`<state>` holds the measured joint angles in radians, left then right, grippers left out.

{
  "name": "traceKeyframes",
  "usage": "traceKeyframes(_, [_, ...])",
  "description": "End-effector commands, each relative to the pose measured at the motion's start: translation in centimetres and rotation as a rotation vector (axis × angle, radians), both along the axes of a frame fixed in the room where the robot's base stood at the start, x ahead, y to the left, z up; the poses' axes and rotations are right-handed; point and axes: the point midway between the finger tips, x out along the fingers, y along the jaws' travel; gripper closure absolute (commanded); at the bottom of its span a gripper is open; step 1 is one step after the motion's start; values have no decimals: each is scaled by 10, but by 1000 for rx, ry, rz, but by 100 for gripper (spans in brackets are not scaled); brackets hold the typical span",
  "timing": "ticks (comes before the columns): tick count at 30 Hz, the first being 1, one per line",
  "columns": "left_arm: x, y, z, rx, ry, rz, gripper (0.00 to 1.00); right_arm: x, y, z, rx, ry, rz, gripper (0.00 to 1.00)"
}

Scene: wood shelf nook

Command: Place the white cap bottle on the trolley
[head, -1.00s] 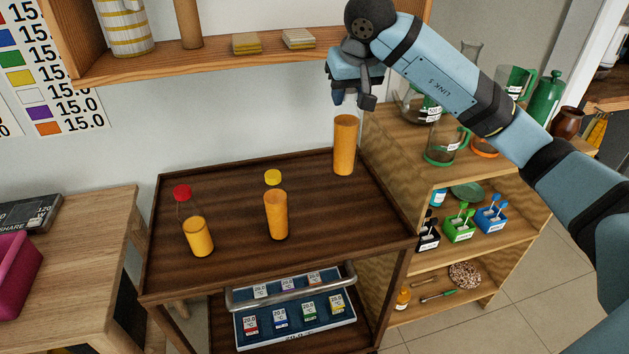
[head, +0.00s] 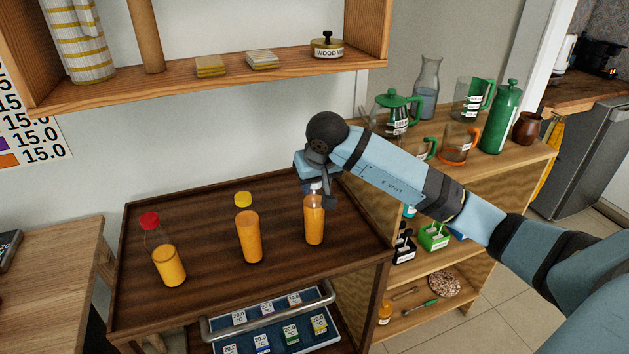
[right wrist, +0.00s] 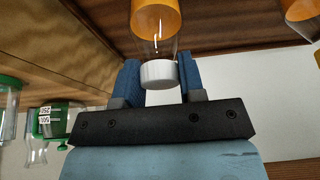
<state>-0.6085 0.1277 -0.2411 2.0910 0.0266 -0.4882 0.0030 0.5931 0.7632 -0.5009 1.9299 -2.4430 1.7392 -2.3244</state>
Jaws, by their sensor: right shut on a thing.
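The white cap bottle (head: 314,222) holds orange liquid and is upright over the right part of the dark wood trolley (head: 185,300). My right gripper (head: 317,188) is shut on its top from above. The right wrist view shows the white cap (right wrist: 159,74) between the blue fingers (right wrist: 160,84). The bottle's base appears at or just above the trolley top; I cannot tell whether it touches. A yellow-capped bottle (head: 248,236) and a red-capped bottle (head: 168,265) stand on the trolley to the left. My left gripper is not in view.
A wall shelf (head: 200,88) hangs above the trolley's back. A lower shelf unit (head: 480,170) with jugs and a green flask (head: 502,116) stands to the right. A blue tray (head: 270,325) sits below the trolley top. The trolley's front right is clear.

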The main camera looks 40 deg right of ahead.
Motion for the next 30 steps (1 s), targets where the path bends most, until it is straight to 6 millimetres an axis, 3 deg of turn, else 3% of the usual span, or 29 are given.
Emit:
traceKeyframes(10, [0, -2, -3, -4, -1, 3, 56, 1, 0, -3, -1, -4, 0, 100])
traceKeyframes(11, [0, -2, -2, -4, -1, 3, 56, 0, 0, -2, 0, -2, 0, 56])
traceKeyframes(13, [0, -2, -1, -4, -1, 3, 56, 0, 0, -2, 0, -2, 0, 40])
traceKeyframes(14, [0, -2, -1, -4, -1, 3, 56, 0, 0, -2, 0, -2, 0, 38])
traceKeyframes(23, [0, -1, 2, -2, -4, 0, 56, 0, 0, 0, 0, -2, 0, 38])
traceKeyframes(30, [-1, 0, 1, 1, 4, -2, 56, -11, 2, 32, -4, -6, 1, 38])
